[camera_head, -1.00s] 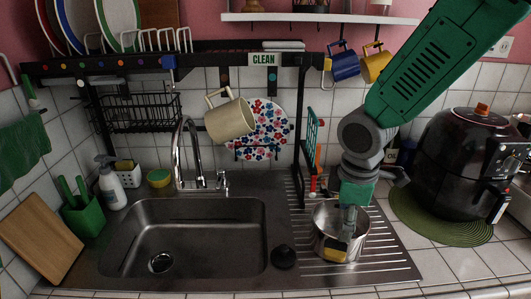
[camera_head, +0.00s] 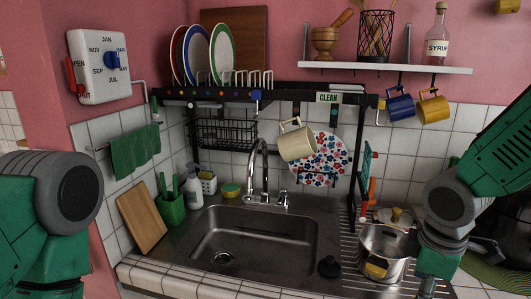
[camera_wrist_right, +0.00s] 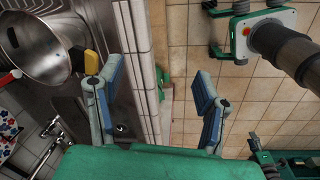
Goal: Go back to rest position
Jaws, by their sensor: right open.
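My right gripper (camera_wrist_right: 152,90) is open and empty in the right wrist view, with its blue-padded fingers wide apart over the counter's front edge and the floor. In the head view, my right arm comes in from the right and its gripper (camera_head: 432,286) hangs low beside the steel pot (camera_head: 384,240), partly cut off by the frame. The pot stands on the drainboard with a yellow handle, which also shows in the right wrist view (camera_wrist_right: 91,62), apart from the fingers. My left arm shows at the left edge of the head view; its gripper is not visible.
The sink (camera_head: 255,240) is in the middle, with a faucet (camera_head: 260,165) behind it. A cutting board (camera_head: 142,218) and green utensil holder (camera_head: 171,209) stand left. A dish rack and shelf (camera_head: 400,69) are above. Tiled floor (camera_wrist_right: 240,95) lies in front of the counter.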

